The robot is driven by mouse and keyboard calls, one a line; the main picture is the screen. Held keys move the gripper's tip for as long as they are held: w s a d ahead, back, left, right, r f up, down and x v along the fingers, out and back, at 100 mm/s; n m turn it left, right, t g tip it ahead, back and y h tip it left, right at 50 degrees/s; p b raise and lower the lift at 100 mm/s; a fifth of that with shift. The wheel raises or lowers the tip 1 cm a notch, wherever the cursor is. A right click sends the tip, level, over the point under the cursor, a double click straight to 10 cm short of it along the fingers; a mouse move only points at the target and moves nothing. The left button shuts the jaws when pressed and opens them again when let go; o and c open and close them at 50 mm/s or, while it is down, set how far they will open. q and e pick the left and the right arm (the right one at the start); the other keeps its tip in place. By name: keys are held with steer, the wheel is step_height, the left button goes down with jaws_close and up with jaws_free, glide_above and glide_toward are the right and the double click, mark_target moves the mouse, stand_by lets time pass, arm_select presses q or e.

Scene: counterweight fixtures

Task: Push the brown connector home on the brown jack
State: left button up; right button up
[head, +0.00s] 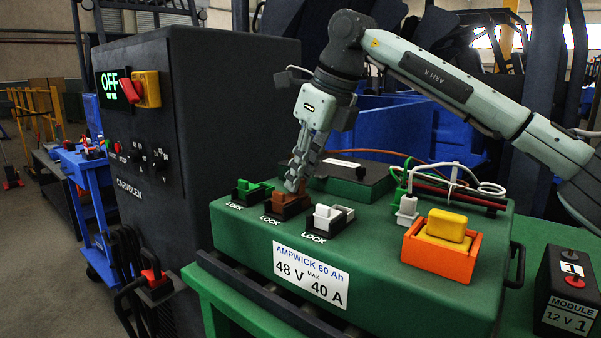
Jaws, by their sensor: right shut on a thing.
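The brown jack (284,207) sits on top of the green battery box (245,227), between a green jack (249,193) and a white one (329,217), with "LOCK" printed in front. My right gripper (297,180) points down over the brown jack, shut on the brown connector (289,199). The connector is at the jack, largely hidden by the fingers and the jack body. I cannot tell how deep it sits. My left gripper is not in view.
A dark cabinet (220,130) reading "OFF" with a red switch (131,90) stands close on the left. An orange-and-yellow button block (441,247), white cables (457,172) and a grey plug (407,209) are on the box's right. A black module (569,290) stands at far right.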

steer(key=o, duration=0.8)
